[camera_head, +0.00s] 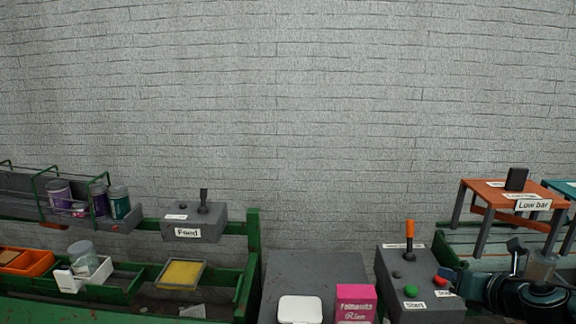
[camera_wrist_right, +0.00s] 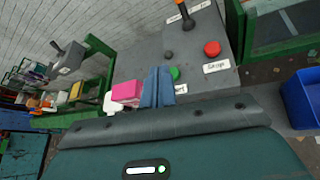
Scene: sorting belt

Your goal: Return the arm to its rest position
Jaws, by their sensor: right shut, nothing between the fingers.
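My right arm comes in at the lower right of the head view, and its gripper (camera_head: 472,286) is beside the grey control box (camera_head: 393,293). In the right wrist view the two blue fingers (camera_wrist_right: 156,87) are together with nothing between them. They partly cover the green start button (camera_wrist_right: 174,73) and its label. The red stop button (camera_wrist_right: 212,48) shows to their right. My left gripper is in neither view.
A pink box (camera_head: 356,303) and a white case (camera_head: 300,309) stand left of the control box. An orange low-bar table (camera_head: 490,190) stands behind my right arm. A blue bin (camera_wrist_right: 302,98) is at the right wrist view's right edge.

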